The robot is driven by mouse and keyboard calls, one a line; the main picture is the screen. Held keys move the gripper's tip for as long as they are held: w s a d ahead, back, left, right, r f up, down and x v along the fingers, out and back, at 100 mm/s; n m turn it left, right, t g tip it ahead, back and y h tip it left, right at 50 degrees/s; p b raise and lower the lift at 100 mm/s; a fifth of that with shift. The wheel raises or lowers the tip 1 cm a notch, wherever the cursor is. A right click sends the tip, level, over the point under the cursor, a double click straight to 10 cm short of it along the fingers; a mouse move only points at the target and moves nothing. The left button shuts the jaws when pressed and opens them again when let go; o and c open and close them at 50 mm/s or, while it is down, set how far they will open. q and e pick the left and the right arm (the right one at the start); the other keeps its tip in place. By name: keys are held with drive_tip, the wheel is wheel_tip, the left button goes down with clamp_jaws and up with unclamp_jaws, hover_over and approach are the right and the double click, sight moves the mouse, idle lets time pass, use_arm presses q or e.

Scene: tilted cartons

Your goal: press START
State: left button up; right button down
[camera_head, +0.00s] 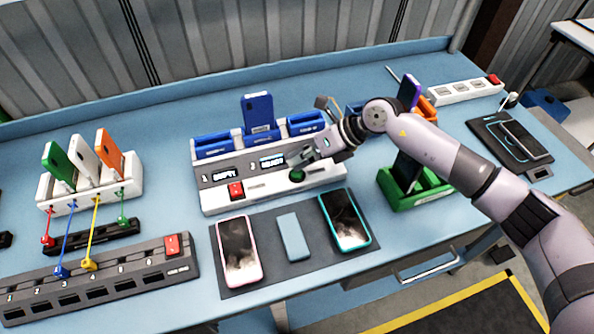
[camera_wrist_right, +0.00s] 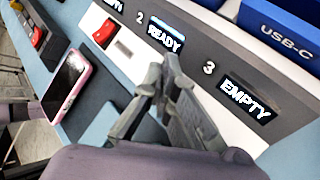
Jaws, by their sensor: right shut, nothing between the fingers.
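A white and grey station (camera_head: 215,200) stands mid-table with blue slots along its back. A dark green round button (camera_head: 297,175) sits on its front; I cannot read a START label on it. My right gripper (camera_head: 308,158) is shut and empty, just above and behind the button; I cannot tell if it touches. In the wrist view the gripper (camera_wrist_right: 163,75) hides the button. The displays read EMPTY (camera_head: 224,173) for slot 1, READY (camera_wrist_right: 165,35) for 2 and EMPTY (camera_wrist_right: 246,98) for 3. My left gripper is not in view.
A red switch (camera_head: 236,190) is left of the green button. A blue phone (camera_head: 258,112) stands in the middle slot. Two phones (camera_head: 239,250) (camera_head: 344,219) and a pale blue block (camera_head: 293,237) lie on a dark mat in front. A green holder (camera_head: 412,196) stands at right.

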drive_tip(key=shift+f+b, duration=0.45)
drive_tip(key=shift+f, duration=0.1)
idle(0.6)
drive_tip(key=shift+r+p, duration=0.6)
drive_tip(key=shift+r, duration=0.35)
drive_tip(key=shift+r+p, duration=1.6)
drive_tip(key=shift+r, duration=0.95)
drive_tip(key=shift+f, duration=0.1)
